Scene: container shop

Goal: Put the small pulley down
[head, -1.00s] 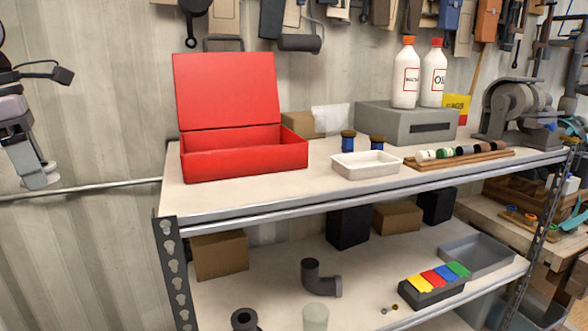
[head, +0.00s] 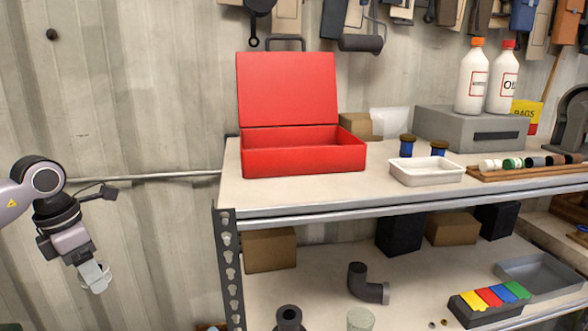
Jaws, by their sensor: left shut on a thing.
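My left gripper (head: 95,275) hangs at the lower left in the head view, left of the shelf unit and clear of it. Its jaws point down and are shut on the small pulley (head: 97,284), a pale grey round piece at the fingertips that is partly hidden by them. My right gripper is not in view.
The upper shelf (head: 330,200) bears an open red toolbox (head: 305,160), a white tray (head: 427,172) and a wooden rack of rollers (head: 530,172). Bare shelf lies before the toolbox.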

